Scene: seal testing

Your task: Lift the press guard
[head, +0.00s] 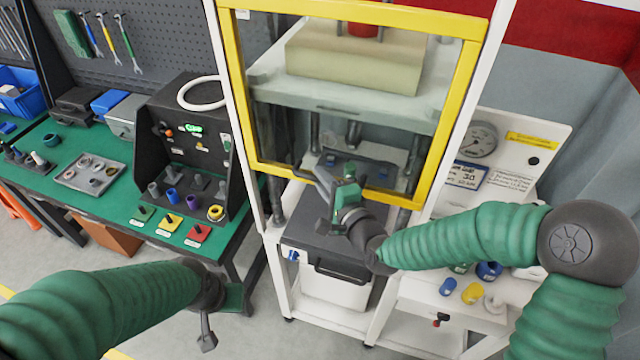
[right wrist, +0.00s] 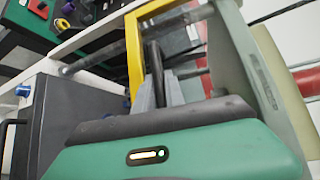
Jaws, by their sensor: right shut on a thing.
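The press guard is a clear panel in a yellow frame (head: 232,80) on the front of the white press. It hangs in front of the upper plate and the bed, and its lower bar lies just above my right gripper. My right gripper (head: 325,190) is at this lower bar, shut on the guard's dark handle. In the right wrist view the grey fingers (right wrist: 157,92) close around the dark handle, with the yellow frame (right wrist: 134,50) beside them. My left gripper (head: 212,325) hangs low at the left, away from the press; its jaw opening is unclear.
A green workbench (head: 120,205) with trays, fittings and a black test panel (head: 190,140) stands left. A dark-lidded bin (head: 330,245) sits under the press. A white gauge panel (head: 510,150) and a shelf with small coloured parts stand right.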

